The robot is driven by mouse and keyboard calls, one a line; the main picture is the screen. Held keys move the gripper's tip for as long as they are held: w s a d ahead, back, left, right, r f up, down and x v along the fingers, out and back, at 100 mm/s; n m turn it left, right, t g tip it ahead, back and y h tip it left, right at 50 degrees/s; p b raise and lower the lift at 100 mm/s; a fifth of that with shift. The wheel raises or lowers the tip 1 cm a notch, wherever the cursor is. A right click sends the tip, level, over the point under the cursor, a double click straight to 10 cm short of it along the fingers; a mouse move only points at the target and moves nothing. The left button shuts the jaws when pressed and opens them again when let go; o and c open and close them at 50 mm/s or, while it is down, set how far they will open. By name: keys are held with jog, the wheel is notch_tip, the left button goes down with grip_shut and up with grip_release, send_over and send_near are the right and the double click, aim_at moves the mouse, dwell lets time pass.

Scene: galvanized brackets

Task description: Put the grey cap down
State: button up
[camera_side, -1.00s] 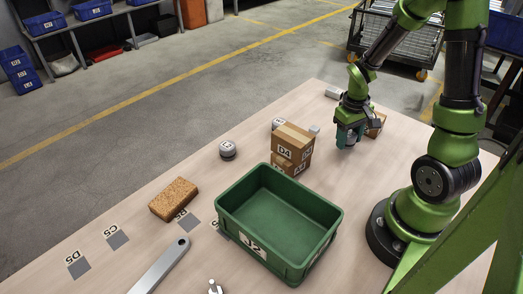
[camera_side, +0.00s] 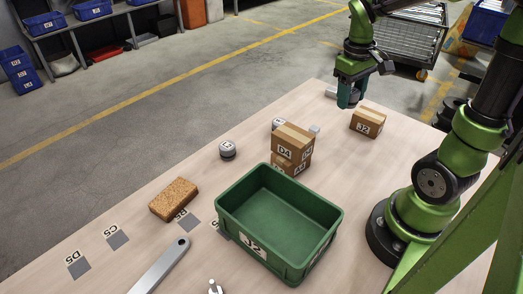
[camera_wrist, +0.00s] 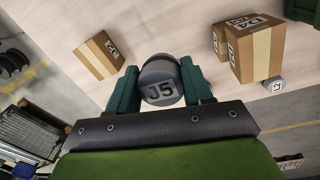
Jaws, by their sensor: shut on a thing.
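The grey cap (camera_wrist: 160,70), marked J5, sits between the two green fingers of my gripper (camera_wrist: 161,88) in the wrist view. The fingers are shut on it, one on each side. In the side view my gripper (camera_side: 348,97) hangs above the far right part of the table, and the cap is mostly hidden by the fingers. I cannot tell exactly how high it is.
A box marked J2 (camera_side: 368,121) stands right of my gripper. Stacked boxes (camera_side: 292,142) stand nearer, with small grey things (camera_side: 314,129) beside them. A grey cap-like piece (camera_side: 227,150), green bin (camera_side: 224,208) and sponge (camera_side: 174,199) lie further left.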

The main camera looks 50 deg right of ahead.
jog(key=w+a+n, duration=0.1)
jog(key=a+n, duration=0.1)
jog(key=a, duration=0.1)
jog(key=w+a+n, duration=0.1)
jog(key=a+n, duration=0.1)
jog(key=a, duration=0.2)
jog(key=w+a+n, duration=0.1)
jog(key=a+n, duration=0.1)
jog(key=a, duration=0.1)
jog(key=shift+a, duration=0.25)
jog(key=a+n, duration=0.5)
jog(key=a, duration=0.4)
jog(key=n+t, duration=0.1)
jog(key=n, duration=0.7)
send_over(277, 229)
notch_tip(277, 229, down, 4)
jog(key=shift+y, duration=0.3)
notch_tip(277, 229, down, 11)
jog(key=shift+f, duration=0.1)
jog(key=shift+s, duration=0.1)
